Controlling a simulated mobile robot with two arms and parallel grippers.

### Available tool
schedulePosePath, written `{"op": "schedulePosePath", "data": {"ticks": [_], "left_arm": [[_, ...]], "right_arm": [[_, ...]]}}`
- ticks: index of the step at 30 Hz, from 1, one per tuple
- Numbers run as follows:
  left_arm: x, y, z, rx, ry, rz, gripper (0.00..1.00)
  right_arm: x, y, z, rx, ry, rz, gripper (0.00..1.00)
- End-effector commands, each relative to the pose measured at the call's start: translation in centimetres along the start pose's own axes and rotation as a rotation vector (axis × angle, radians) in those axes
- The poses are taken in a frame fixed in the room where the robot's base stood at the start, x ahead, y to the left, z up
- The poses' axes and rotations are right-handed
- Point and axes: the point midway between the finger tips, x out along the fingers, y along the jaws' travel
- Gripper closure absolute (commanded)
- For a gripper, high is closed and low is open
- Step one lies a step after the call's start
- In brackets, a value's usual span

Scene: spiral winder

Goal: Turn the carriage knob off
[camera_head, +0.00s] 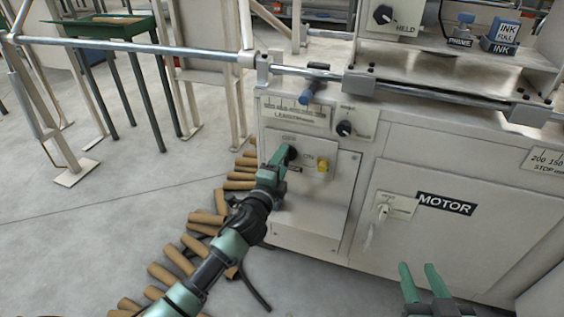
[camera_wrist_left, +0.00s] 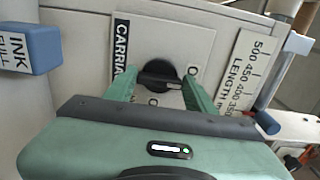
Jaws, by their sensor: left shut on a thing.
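The carriage knob is a round black knob with a raised grip bar; in the left wrist view, the knob (camera_wrist_left: 160,75) sits on a pale panel beside a partly hidden label reading "CARRIA". In the head view the knob (camera_head: 292,152) is partly covered by my left gripper (camera_head: 282,158). My left gripper (camera_wrist_left: 160,85) has its green fingers on either side of the knob and is shut on it. The position lettering around the knob is partly hidden by the fingers. My right gripper (camera_head: 424,276) is low in the head view, its green fingers apart and empty.
A yellow knob (camera_head: 323,165) sits just right of the carriage knob. Another black knob (camera_head: 344,128) is above it. A MOTOR label (camera_head: 446,203) marks the cabinet to the right. Cardboard tubes (camera_head: 208,218) lie on the floor by my left arm.

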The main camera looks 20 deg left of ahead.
Motion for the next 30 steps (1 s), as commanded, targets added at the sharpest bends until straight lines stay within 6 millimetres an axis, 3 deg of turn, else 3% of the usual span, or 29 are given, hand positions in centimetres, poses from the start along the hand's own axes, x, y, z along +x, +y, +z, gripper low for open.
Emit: {"op": "schedulePosePath", "data": {"ticks": [14,15,17,26,30], "left_arm": [[0.0,0.1,0.1,-0.016,-0.002,0.002,0.86],[0.0,0.1,0.1,-0.016,-0.003,0.002,0.37],[0.0,0.1,0.1,-0.015,-0.002,0.002,0.24],[-0.1,0.1,0.0,-0.013,-0.001,0.001,0.24],[-1.2,0.1,0.0,-0.013,-0.001,0.003,0.24]], "right_arm": [[0.0,0.0,0.0,0.000,0.000,0.000,0.64],[0.0,0.0,0.0,0.000,0.000,0.000,0.64],[0.0,0.0,0.0,0.000,0.000,0.000,0.64],[0.0,0.0,0.0,0.001,0.000,0.000,0.64],[-0.2,0.1,0.9,0.000,-0.053,0.002,0.64]]}}
